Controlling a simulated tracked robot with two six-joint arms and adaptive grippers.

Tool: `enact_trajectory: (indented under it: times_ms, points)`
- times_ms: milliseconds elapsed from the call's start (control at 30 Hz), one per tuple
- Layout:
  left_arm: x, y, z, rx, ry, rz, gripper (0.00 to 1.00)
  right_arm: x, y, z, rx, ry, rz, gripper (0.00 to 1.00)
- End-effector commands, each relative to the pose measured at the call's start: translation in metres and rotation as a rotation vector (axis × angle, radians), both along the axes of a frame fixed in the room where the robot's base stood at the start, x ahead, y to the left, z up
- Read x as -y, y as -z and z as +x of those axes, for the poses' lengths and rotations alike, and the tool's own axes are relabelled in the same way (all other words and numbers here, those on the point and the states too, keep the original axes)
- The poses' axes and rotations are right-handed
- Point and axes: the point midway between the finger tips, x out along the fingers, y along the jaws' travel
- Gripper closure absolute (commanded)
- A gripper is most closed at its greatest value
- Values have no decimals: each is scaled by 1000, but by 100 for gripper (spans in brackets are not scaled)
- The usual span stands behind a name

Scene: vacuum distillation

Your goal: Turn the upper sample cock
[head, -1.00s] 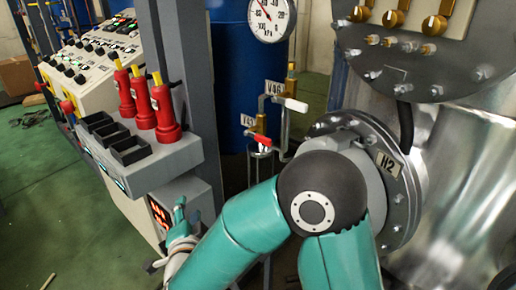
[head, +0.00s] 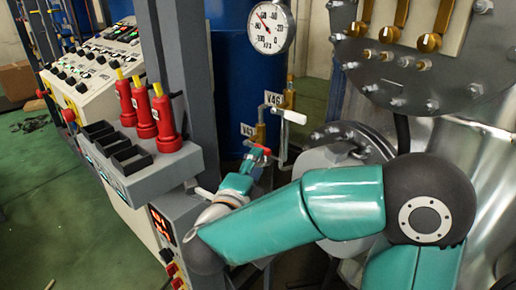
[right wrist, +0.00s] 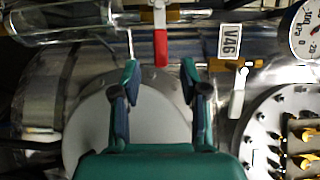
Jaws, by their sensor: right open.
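Two sample cocks sit on the thin pipework below the gauge. The upper one, by the V46 tag (head: 273,98), has a white handle (head: 291,116); in the right wrist view this white handle (right wrist: 238,97) is right of my fingers. The lower one has a red handle (head: 262,149), beside a tag (head: 247,130). My right gripper (head: 254,162) is open just below the red handle. In the right wrist view the red handle (right wrist: 161,46) lies beyond the gap between my open fingertips (right wrist: 160,68), with no visible contact. My left gripper is not in view.
A dial gauge (head: 270,28) hangs above the cocks. The grey post (head: 181,80) and the rack with red bottles (head: 164,118) stand left of my gripper. The steel vessel with a bolted flange (head: 375,143) is at the right, behind my arm.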

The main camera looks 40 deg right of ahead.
Motion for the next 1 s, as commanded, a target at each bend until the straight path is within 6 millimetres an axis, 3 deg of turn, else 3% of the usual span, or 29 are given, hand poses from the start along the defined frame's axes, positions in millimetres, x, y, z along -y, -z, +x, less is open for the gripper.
enact_trajectory:
  times_ms: [100,300,767,1000]
  points:
    - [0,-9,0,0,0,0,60,23,-2,11,-2,6,0,56]
    - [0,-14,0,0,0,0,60,47,-1,25,-1,1,0,56]
    - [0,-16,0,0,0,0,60,56,0,30,-1,-3,0,56]
    - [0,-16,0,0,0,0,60,56,0,30,-1,-3,0,96]
